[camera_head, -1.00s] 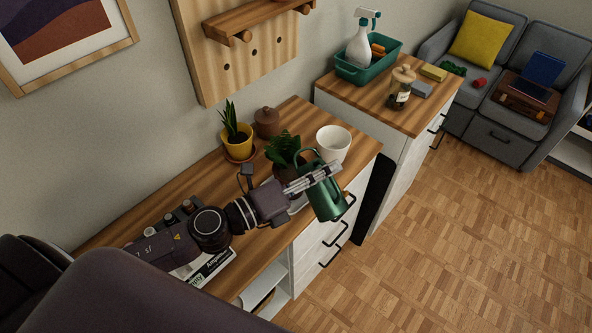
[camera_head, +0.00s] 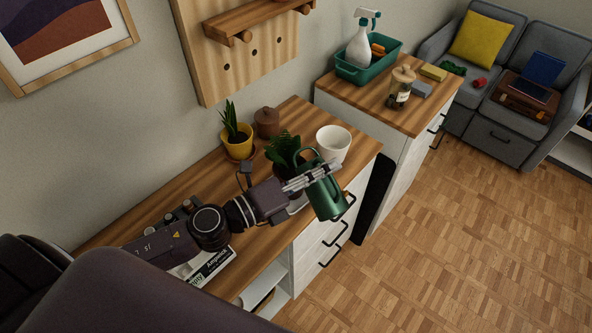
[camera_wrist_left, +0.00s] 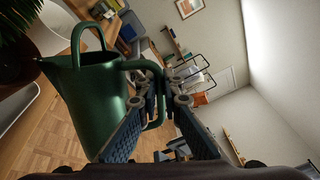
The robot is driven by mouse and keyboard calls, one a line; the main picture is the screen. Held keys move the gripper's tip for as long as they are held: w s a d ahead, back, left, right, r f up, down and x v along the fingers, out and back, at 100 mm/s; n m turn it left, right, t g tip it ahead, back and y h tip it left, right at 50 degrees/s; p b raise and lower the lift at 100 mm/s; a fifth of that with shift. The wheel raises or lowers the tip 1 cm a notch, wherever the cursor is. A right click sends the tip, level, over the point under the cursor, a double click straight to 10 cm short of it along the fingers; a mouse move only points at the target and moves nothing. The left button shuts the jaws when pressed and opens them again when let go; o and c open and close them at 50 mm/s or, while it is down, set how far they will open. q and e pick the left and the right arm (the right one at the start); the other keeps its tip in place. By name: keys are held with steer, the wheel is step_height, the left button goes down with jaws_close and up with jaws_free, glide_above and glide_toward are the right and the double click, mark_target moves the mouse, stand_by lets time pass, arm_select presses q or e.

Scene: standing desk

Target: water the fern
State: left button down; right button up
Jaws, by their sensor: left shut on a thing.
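A dark green watering can (camera_head: 326,195) is held by my left gripper (camera_head: 318,174) near the front edge of the wooden desk top. In the left wrist view the can (camera_wrist_left: 92,105) is close up, and its handle sits between the fingers of my left gripper (camera_wrist_left: 160,100). The fern (camera_head: 285,150) stands on the desk just behind the gripper, and its pot is mostly hidden. In the left wrist view the can's spout points toward the dark pot (camera_wrist_left: 15,62) under green leaves. My right gripper is not in view.
A white pot (camera_head: 334,143) stands right of the fern. A yellow pot (camera_head: 238,144) with a spiky plant and a brown lidded jar (camera_head: 267,122) stand behind it.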

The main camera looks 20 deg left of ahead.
mark_target(338, 206)
arm_select(q)
steer(key=shift+a+r, duration=0.1)
steer(key=shift+r, duration=0.1)
stand_by(0.6)
steer(key=f+m+b, duration=0.1)
steer(key=s+d+f+m+b, duration=0.1)
steer(key=f, duration=0.1)
steer(key=d+f+m+b, duration=0.1)
steer(key=f, duration=0.1)
steer(key=shift+s+d+f, duration=0.1)
steer(key=shift+s+d, duration=0.15)
steer(key=shift+s, duration=0.05)
steer(key=shift+d+m, duration=0.1)
steer(key=shift+m, duration=0.2)
steer(key=shift+s+d+f+m+b, duration=0.15)
steer(key=shift+f+m+b, duration=0.05)
steer(key=shift+f+b, duration=0.25)
steer(key=shift+s+d+f+m+b, duration=0.15)
steer(key=shift+f+m+b, duration=0.05)
steer(key=shift+f+b, duration=0.2)
steer(key=shift+s+d+f+m, duration=0.3)
steer(key=shift+d+m, duration=0.2)
steer(key=shift+d, duration=0.05)
steer(key=shift+f, duration=0.1)
